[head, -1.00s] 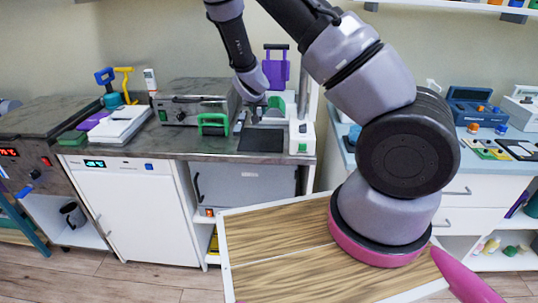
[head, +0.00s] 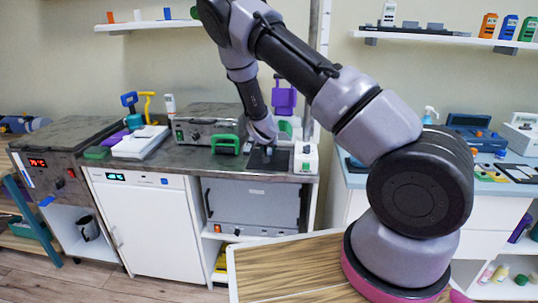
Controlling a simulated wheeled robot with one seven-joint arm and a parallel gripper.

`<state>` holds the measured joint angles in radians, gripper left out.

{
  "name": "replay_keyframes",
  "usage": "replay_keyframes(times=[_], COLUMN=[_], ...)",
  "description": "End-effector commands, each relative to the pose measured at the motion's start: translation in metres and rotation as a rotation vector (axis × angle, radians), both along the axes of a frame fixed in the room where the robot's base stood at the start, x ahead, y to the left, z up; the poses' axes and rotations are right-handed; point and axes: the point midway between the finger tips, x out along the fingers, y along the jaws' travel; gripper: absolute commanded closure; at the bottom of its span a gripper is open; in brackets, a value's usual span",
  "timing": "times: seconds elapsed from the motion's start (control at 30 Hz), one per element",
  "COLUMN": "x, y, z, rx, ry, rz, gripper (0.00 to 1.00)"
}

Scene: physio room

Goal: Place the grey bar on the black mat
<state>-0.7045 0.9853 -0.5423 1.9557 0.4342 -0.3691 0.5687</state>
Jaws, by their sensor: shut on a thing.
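The black mat (head: 281,163) lies flat on the dark counter in the head view, between a green-handled device and a white box. My gripper (head: 268,150) points down over the mat, its fingers small and partly hidden by my wrist. It is shut on the grey bar, which is too small and covered to make out clearly. I cannot tell whether the bar touches the mat.
A purple holder (head: 284,101) and a green item are behind. A wood-topped surface (head: 290,268) is in front.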

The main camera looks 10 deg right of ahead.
Motion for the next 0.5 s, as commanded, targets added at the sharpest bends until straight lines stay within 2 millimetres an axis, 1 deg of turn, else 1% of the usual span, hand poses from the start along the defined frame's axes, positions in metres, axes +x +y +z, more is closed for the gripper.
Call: replay_keyframes(times=[0.03,0.13,0.47,0.5], x=[0.0,0.0,0.0,0.0], y=[0.0,-0.001,-0.001,-0.001], z=[-0.01,-0.019,-0.022,-0.022], rx=[-0.002,-0.001,-0.001,-0.001], ry=[0.002,0.0,0.0,0.0], rz=[0.001,0.0,-0.001,-0.001], gripper=[1.0,1.0,1.0,0.53])
